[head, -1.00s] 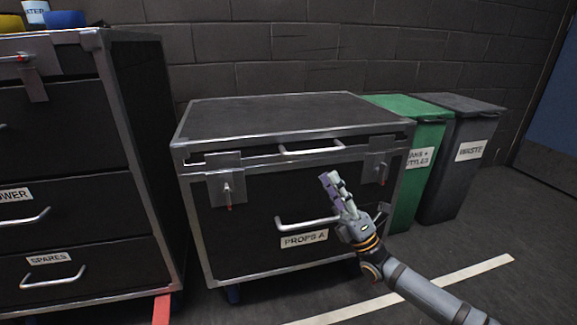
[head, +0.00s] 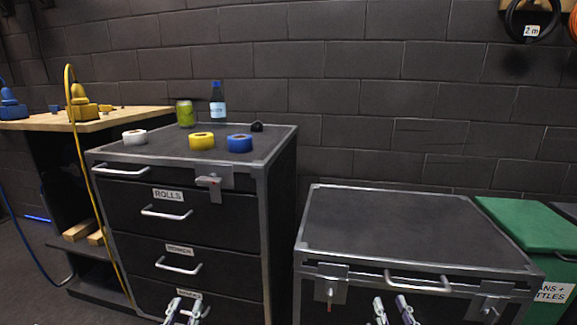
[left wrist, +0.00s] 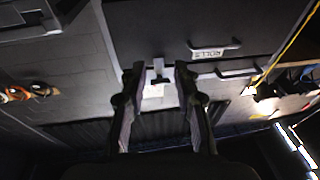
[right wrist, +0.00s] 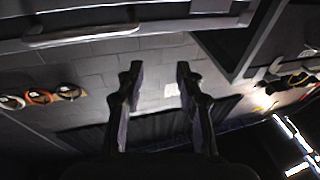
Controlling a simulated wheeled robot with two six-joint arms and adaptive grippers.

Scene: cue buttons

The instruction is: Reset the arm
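My left gripper (head: 184,309) shows at the bottom of the head view, in front of the lower drawers of the tall black drawer case (head: 210,225). It is open and empty; its two fingers stand apart in the left wrist view (left wrist: 160,80). My right gripper (head: 394,308) shows at the bottom of the head view, in front of the low black case (head: 400,225). It is open and empty too, with its fingers apart in the right wrist view (right wrist: 160,80). Neither gripper visibly touches anything. Both arms are mostly out of the head view.
A workbench (head: 100,120) stands left. A green bin (head: 530,222) stands right.

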